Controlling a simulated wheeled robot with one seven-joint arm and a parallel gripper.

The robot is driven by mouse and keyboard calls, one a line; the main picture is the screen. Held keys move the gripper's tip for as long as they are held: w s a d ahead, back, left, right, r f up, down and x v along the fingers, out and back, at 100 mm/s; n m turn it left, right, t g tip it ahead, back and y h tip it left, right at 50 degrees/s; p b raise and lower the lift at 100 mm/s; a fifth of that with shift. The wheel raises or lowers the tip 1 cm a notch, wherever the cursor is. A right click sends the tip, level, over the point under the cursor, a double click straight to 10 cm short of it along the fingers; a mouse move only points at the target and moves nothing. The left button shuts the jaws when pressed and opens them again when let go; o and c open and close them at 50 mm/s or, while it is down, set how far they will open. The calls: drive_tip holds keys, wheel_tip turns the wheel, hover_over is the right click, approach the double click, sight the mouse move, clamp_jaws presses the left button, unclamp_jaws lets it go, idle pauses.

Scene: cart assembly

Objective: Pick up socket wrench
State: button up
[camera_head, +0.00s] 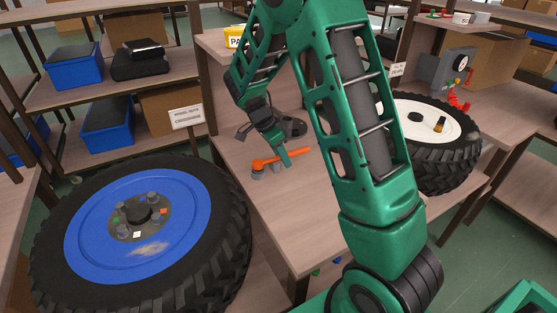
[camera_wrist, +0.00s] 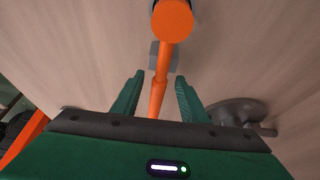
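The socket wrench (camera_head: 295,153) is orange and lies on the wooden workbench (camera_head: 300,205), with grey parts near its left end. In the wrist view the wrench (camera_wrist: 160,88) runs up the picture, its round orange end towards the camera and a grey block beside the shaft. My gripper (camera_head: 286,160) is low over the bench at the wrench. In the wrist view the fingers of my gripper (camera_wrist: 157,88) stand apart, one on each side of the orange shaft, with a gap on both sides. The lower part of the wrench is hidden behind my gripper's body.
A blue-rimmed wheel (camera_head: 95,242) stands at the left front, and a white-rimmed wheel (camera_head: 455,128) at the right behind my arm. A dark grey round part (camera_wrist: 232,109) lies beside my gripper. Shelves with blue bins (camera_head: 75,66) stand at the back left. The bench front is clear.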

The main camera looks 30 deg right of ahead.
drive_tip(key=shift+d+f, duration=0.1)
drive_tip(key=shift+f, duration=0.05)
clamp_jaws()
